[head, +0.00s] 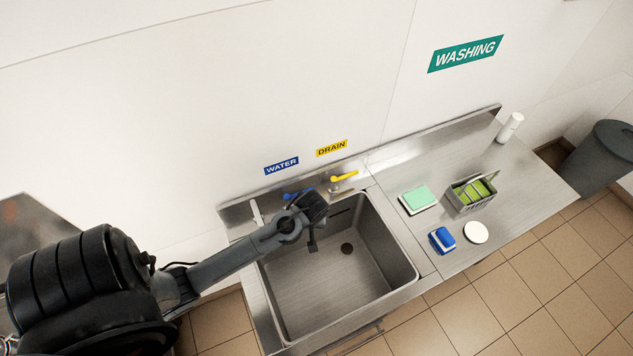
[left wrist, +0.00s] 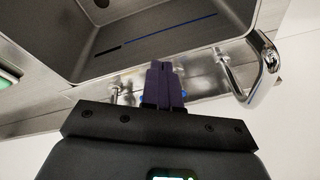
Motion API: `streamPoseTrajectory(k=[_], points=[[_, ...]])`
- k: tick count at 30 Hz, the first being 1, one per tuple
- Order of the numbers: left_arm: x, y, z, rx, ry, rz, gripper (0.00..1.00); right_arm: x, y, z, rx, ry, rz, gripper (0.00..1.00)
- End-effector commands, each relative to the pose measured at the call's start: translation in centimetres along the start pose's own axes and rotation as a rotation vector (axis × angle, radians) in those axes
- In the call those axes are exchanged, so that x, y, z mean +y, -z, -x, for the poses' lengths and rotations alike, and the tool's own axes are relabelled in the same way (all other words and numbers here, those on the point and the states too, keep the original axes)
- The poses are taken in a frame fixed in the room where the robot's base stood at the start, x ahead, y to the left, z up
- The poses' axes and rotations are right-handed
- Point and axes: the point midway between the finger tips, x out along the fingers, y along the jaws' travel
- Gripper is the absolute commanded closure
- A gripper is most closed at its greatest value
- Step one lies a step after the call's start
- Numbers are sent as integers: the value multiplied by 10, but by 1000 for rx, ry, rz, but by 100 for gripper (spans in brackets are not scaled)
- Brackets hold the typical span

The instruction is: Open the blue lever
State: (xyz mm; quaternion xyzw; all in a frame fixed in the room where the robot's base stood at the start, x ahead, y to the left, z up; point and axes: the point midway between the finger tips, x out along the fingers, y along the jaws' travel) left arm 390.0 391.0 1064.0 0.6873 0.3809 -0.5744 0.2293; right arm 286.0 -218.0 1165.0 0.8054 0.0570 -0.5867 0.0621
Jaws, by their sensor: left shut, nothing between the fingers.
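The blue lever (head: 291,195) is on the wall side of the sink, below the blue WATER label, and is partly hidden by my left gripper. My left gripper (head: 312,244) is over the sink's back edge, close in front of the lever. In the left wrist view its fingers (left wrist: 161,68) are shut together with nothing between them. Small blue bits of the lever (left wrist: 183,94) show on both sides of the fingers; most of it is hidden behind them. I cannot tell whether the fingers touch it. My right gripper is not in view.
A yellow lever (head: 344,176) sits to the right of the blue one, under the DRAIN label (head: 332,148). A chrome faucet (left wrist: 264,72) stands beside the blue lever. The sink basin (head: 335,285) is empty. A green sponge (head: 419,197), caddy (head: 460,198) and blue brush (head: 442,238) are on the right counter.

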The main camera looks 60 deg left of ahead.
Motion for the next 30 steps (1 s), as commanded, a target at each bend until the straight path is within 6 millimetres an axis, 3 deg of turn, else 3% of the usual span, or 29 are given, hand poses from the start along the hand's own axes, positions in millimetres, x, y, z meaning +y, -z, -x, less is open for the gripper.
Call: streamPoseTrajectory(k=[1, 6, 12, 18, 30], points=[[3, 27, -13, 18, 14, 80, 100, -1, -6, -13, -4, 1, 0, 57], [5, 97, -22, 54, 33, 297, 100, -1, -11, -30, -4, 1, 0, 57], [5, 148, -18, 77, 31, 440, 100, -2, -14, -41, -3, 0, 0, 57], [4, 166, -15, 83, 28, 495, 100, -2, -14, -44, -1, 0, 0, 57], [4, 168, -14, 84, 27, 499, 100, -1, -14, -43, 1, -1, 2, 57]])
